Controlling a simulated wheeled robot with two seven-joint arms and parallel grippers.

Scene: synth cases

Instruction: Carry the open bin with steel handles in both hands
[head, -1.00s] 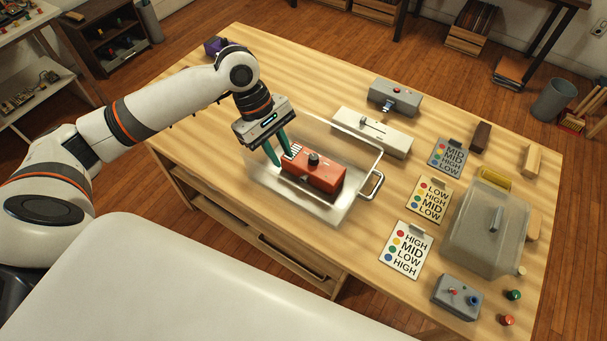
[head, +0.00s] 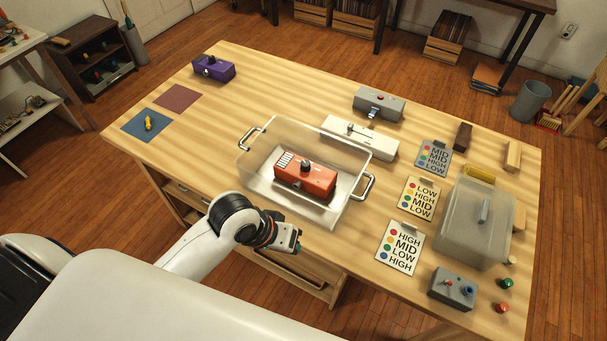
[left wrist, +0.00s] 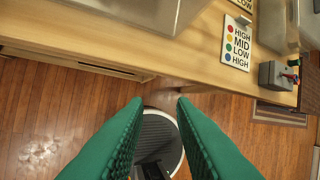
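The open clear bin (head: 283,204) stands on the wooden table. One steel handle (head: 252,139) is on its far left end and another (head: 371,187) on its right end. A red-orange box (head: 305,182) with a black knob sits inside. My left gripper (head: 296,243) is in front of the bin, off the table's front edge and apart from both handles. In the left wrist view, its green fingers (left wrist: 159,102) are spread with nothing between them. Part of the bin shows at the top there (left wrist: 150,12). My right gripper is not in view.
A white device (head: 360,138) and a grey box (head: 378,104) stand behind the bin. Label cards (head: 400,247), a lidded clear container (head: 470,230) and a grey switch box (head: 453,289) are to the right. The table left of the bin is mostly clear, with coloured mats (head: 178,98) farther left.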

